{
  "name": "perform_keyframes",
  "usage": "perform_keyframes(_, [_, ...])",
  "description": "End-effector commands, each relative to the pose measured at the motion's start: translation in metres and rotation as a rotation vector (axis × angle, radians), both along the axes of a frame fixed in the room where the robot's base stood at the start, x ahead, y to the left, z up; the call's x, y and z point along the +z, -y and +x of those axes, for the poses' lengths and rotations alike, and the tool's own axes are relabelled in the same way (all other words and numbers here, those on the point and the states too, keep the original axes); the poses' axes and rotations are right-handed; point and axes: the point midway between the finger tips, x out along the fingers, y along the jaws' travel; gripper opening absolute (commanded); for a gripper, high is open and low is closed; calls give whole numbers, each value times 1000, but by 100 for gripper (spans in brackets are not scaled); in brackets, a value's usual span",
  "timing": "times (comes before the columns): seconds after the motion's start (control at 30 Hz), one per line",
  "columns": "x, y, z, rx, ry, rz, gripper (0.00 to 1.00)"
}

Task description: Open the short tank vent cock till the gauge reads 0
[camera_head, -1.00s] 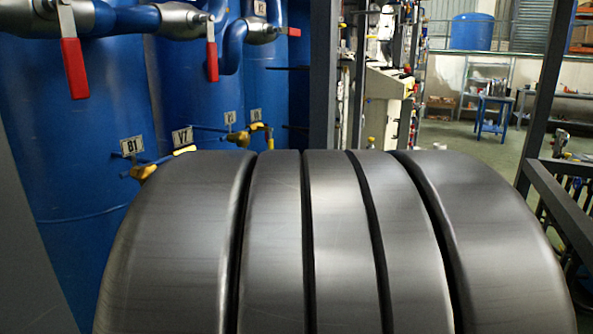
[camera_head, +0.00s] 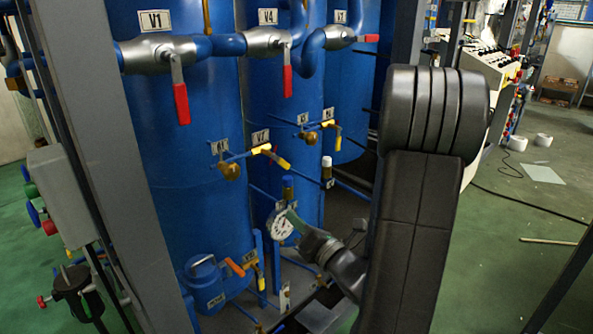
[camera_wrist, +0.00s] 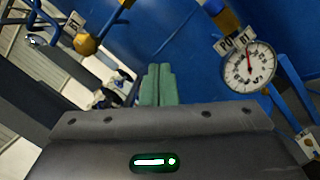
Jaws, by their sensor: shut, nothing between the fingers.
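My gripper (camera_head: 291,214) is shut and empty. Its green fingers (camera_wrist: 158,68) point ahead, apart from any valve in the wrist view. A round white gauge (camera_head: 281,224) is beside the fingers; in the wrist view its dial (camera_wrist: 250,67) stands to their right, needle pointing roughly upward, its reading too small to tell. A small cock with a yellow handle (camera_head: 273,156) sits under the V7 tag on a blue tank (camera_head: 190,110). Another yellow-handled cock (camera_head: 335,135) is farther right. I cannot tell which cock vents the short tank. A brass fitting (camera_wrist: 87,45) shows at upper left.
Valves with red levers (camera_head: 181,103) line the pipe above. A blue pump-like body (camera_head: 203,284) with an orange handle (camera_head: 234,267) stands low. A grey post (camera_head: 105,150) rises at left. My arm hides much of the right middle. Open green floor (camera_head: 525,215) lies at far right.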

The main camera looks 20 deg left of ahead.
Motion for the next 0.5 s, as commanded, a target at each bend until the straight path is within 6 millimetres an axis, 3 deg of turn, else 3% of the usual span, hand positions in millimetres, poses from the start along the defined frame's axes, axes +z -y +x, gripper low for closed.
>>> perform_keyframes(0.27, [10,-6,19,-42,-41,63,0])
perform_keyframes(0.5, [18,-42,39,-38,-39,61,0])
